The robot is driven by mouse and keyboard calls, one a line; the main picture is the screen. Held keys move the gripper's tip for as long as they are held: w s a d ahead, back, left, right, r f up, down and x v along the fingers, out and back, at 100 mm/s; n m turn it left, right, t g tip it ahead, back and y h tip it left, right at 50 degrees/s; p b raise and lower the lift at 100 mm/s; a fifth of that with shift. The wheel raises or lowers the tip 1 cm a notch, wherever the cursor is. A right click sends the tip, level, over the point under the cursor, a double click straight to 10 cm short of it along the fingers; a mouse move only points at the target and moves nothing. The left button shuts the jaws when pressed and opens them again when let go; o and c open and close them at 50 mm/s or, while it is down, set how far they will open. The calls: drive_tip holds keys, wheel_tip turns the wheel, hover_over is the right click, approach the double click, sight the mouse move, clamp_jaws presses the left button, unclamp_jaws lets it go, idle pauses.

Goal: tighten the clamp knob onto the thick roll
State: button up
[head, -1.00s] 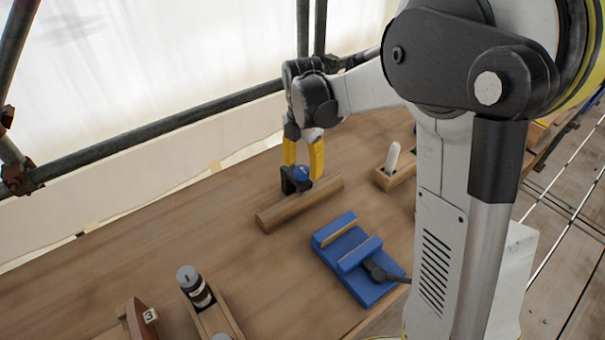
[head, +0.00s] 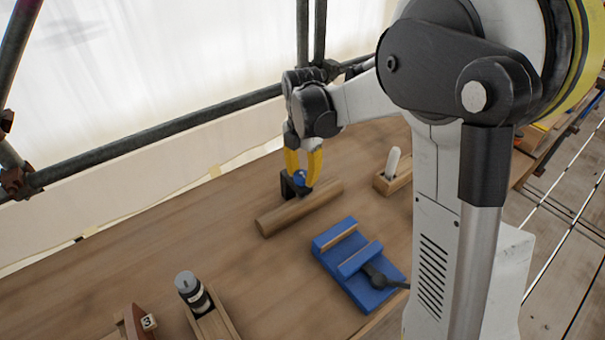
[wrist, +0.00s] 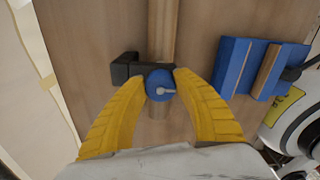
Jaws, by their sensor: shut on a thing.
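The thick roll (head: 275,216) is a wooden cylinder lying on the bench; it also shows in the wrist view (wrist: 162,30). A black clamp (wrist: 125,68) sits at the roll, its body sticking out to the left in the wrist view. The blue round clamp knob (wrist: 158,86) has a pale pointer mark on top, pointing right in the wrist view. My gripper (wrist: 160,78) comes from above with its yellow fingers shut on the knob, one on each side. In the head view the fingers (head: 302,183) cover part of the knob and clamp.
A blue vise (head: 335,235) with a dark handle stands to the right of the roll. A wooden holder with a white-handled tool (head: 392,165) is behind it. The bench left of the roll is clear. A scaffold rail (head: 160,130) runs behind.

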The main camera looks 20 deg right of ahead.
drive_tip(key=m+p, duration=0.1)
drive_tip(key=m, duration=0.4)
drive_tip(key=shift+s+m, duration=0.1)
drive_tip(key=shift+m, duration=0.3)
drive_tip(key=m+p, duration=0.1)
drive_tip(key=m, duration=0.5)
drive_tip(key=shift+s, duration=0.1)
drive_tip(key=m, duration=0.6)
drive_tip(key=shift+s+m+p, duration=0.1)
drive_tip(key=shift+m+p, duration=0.2)
drive_tip(key=shift+p, duration=0.1)
drive_tip(key=m, duration=0.5)
drive_tip(key=shift+a, duration=0.15)
drive_tip(key=m, duration=0.6)
drive_tip(key=shift+a+m+p, duration=0.1)
drive_tip(key=shift+m+p, duration=0.2)
drive_tip(key=shift+m, duration=0.1)
drive_tip(key=m, duration=1)
drive_tip(key=shift+a+m, duration=0.1)
drive_tip(key=shift+m, duration=0.3)
drive_tip(key=m, duration=0.5)
drive_tip(key=shift+w+m, duration=0.25)
drive_tip(key=shift+m, duration=0.15)
